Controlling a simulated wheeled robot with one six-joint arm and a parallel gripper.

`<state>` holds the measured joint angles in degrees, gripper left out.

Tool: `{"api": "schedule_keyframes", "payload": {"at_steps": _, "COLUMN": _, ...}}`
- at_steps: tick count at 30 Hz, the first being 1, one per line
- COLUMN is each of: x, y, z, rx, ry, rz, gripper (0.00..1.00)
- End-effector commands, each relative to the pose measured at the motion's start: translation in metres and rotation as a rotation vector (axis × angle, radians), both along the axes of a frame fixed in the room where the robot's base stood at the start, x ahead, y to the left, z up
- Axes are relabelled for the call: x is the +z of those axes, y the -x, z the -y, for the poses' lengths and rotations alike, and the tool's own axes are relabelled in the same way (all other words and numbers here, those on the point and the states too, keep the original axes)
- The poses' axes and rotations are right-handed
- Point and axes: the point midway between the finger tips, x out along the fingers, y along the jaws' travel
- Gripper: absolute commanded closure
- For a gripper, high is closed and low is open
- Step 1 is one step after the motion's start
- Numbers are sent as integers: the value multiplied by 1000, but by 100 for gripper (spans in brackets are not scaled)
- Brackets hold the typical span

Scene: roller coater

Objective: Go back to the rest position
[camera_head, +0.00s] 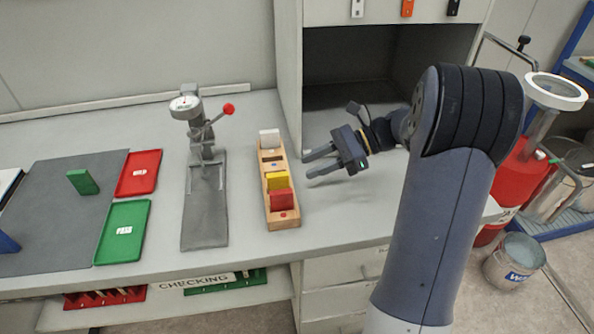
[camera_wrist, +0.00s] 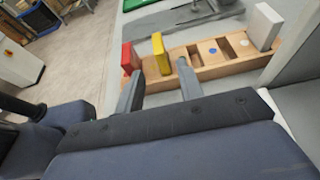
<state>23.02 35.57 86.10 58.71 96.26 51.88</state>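My gripper (camera_head: 318,161) is in the middle of the head view, just right of the wooden rack (camera_head: 284,218). Its two fingers are apart with nothing between them. In the wrist view my gripper (camera_wrist: 160,85) shows both fingertips spread in front of the rack (camera_wrist: 215,68). The rack holds a white block (camera_head: 269,138), a yellow block (camera_head: 277,181) and a red block (camera_head: 282,199). These also show in the wrist view as the white (camera_wrist: 264,27), yellow (camera_wrist: 161,53) and red (camera_wrist: 129,58) blocks. Some slots between white and yellow are empty.
A dial gauge stand (camera_head: 205,190) stands left of the rack. A red tray (camera_head: 139,173), a green tray (camera_head: 123,232) and a green block (camera_head: 83,182) on a grey mat (camera_head: 55,215) lie further left. A cabinet wall (camera_head: 289,75) rises behind the rack.

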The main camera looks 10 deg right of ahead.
Motion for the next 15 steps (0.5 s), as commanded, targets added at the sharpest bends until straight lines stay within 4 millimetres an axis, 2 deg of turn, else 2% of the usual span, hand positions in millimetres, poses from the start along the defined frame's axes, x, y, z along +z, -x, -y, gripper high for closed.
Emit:
{"api": "schedule_keyframes", "payload": {"at_steps": 5, "x": 3, "y": 0, "z": 8, "rx": 0, "ry": 1, "rz": -1, "gripper": 64}}
{"api": "schedule_keyframes", "payload": {"at_steps": 15, "x": 2, "y": 0, "z": 5, "rx": 1, "ry": 0, "rz": -1, "gripper": 64}}
